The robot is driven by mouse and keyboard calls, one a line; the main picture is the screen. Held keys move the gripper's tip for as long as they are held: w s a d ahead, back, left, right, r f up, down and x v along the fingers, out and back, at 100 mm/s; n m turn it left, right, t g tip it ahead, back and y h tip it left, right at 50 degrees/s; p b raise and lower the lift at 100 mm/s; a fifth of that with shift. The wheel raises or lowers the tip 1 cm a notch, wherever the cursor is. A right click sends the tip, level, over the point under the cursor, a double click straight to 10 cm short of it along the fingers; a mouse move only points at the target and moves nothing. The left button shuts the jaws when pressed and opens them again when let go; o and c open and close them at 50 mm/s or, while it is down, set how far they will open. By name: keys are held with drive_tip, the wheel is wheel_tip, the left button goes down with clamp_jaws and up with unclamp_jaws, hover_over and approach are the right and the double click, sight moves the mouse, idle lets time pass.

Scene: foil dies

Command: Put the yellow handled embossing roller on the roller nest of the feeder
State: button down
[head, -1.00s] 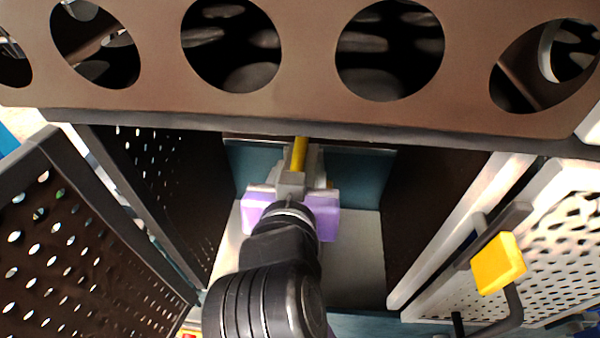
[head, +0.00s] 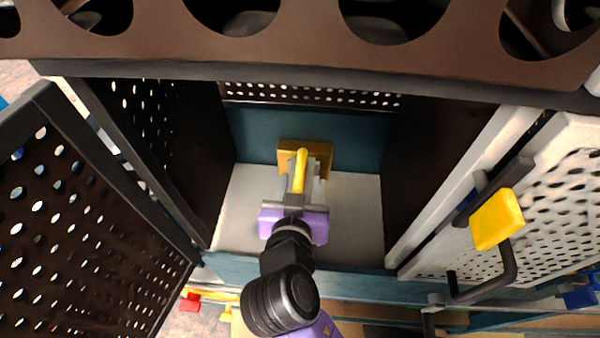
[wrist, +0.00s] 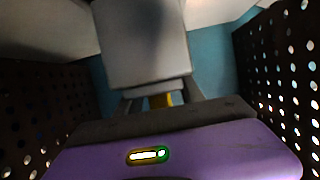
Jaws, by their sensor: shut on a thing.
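My gripper (head: 299,190) is inside an open cabinet in the head view, its fingers shut around the yellow handle (head: 300,168) of the embossing roller. The handle extends away from my gripper towards the back. A gold-brown block (head: 319,149) shows just beyond the handle, near the teal back wall; whether it is the roller nest, and whether the roller touches it, I cannot tell. In the wrist view a bit of the yellow handle (wrist: 163,99) shows between the fingers, below a large grey block-like body (wrist: 142,45). The roller's body is not clearly visible.
Dark perforated side walls flank a pale cabinet floor (head: 352,215). A dark perforated door (head: 85,230) stands open at left, a white one (head: 560,190) with a yellow-ended handle (head: 497,219) at right. A brown beam with round holes (head: 310,45) crosses above.

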drive_tip(key=shift+f, duration=0.5)
drive_tip(key=shift+f, duration=0.2)
drive_tip(key=c, duration=0.7)
unclamp_jaws()
drive_tip(key=shift+f, duration=0.1)
drive_tip(key=b+v, duration=0.2)
drive_tip(key=v, duration=1)
